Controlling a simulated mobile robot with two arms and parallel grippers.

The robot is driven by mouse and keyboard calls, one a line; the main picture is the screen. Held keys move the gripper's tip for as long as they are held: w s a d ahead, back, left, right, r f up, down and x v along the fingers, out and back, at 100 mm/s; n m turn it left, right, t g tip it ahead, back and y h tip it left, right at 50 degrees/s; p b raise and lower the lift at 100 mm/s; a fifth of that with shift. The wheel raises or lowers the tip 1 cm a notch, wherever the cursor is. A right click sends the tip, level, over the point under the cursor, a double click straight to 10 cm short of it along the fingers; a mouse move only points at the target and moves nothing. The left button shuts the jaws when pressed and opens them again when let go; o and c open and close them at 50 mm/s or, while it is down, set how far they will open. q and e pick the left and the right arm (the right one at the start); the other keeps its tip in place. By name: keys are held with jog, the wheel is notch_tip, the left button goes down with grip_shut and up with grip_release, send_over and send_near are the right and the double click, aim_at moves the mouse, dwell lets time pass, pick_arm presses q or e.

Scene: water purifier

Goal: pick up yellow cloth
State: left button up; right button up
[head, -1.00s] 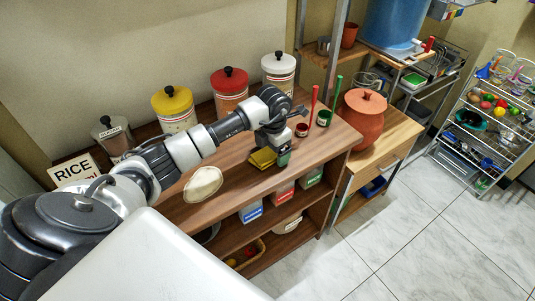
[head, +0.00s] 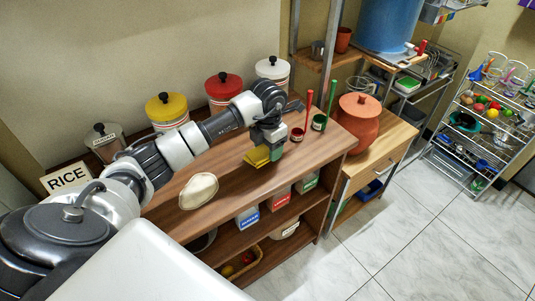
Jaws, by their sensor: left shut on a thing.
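The yellow cloth (head: 257,156) is a small folded piece above the wooden shelf top, at the middle of the head view. My left gripper (head: 273,155) points down over the shelf top and is shut on the cloth. The gripper's green-tipped end covers part of the cloth's right side. I cannot tell exactly how far the cloth hangs above the wood. My right gripper is not in view.
A pale cloth-like round item (head: 198,190) lies left on the shelf top (head: 235,180). Jars with yellow (head: 167,110), red (head: 224,90) and white lids stand along the wall. Red and green utensils in small pots (head: 319,122) and a clay pot (head: 359,118) stand right.

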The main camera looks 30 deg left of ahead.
pick_arm(q)
jog(key=w+d+r+b, duration=0.1)
jog(key=d+r, duration=0.7)
jog(key=d, duration=0.3)
jog(key=shift+d+b, duration=0.3)
